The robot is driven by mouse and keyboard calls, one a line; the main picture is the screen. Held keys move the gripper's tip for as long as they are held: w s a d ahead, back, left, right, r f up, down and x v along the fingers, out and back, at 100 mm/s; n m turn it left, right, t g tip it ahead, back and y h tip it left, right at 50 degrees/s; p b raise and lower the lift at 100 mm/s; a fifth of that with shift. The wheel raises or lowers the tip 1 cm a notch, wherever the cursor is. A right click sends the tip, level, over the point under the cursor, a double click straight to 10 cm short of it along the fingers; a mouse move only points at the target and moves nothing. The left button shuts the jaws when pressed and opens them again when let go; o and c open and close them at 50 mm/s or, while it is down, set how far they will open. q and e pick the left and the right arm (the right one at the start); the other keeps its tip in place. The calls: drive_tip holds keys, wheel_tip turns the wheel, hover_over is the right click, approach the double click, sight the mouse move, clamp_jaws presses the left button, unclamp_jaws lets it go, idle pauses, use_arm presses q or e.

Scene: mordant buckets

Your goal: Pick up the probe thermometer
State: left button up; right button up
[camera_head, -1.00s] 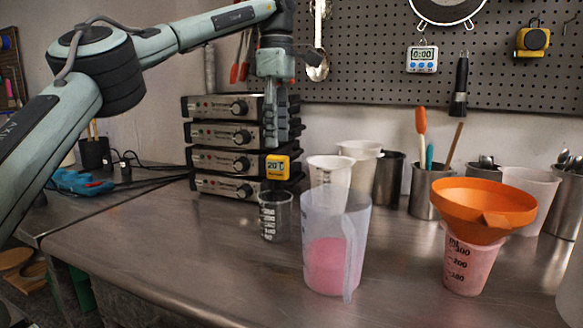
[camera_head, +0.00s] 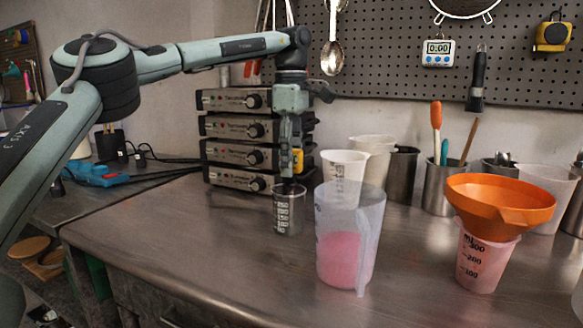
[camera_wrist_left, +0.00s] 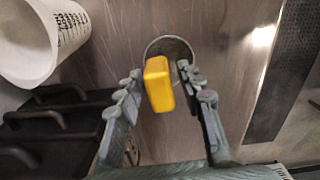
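The probe thermometer has a yellow block-shaped head (camera_head: 298,160), partly hidden behind my left gripper in the head view. It stands over a small clear beaker (camera_head: 288,212) with white marks. My left gripper (camera_head: 290,170) points straight down at the head. In the left wrist view the yellow head (camera_wrist_left: 159,84) lies between the two fingers of my left gripper (camera_wrist_left: 160,88), which are apart on either side of it. The beaker's round rim (camera_wrist_left: 170,38) shows behind the head. The probe's stem is hard to make out. My right gripper is not in view.
A stack of grey hotplate units (camera_head: 228,152) stands close behind and left of the gripper. A pitcher with pink liquid (camera_head: 345,255) is close at right, with a white cup (camera_head: 342,170) behind. An orange funnel (camera_head: 500,203) sits further right. The front table is bare.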

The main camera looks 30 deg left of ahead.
use_arm(q)
clamp_jaws()
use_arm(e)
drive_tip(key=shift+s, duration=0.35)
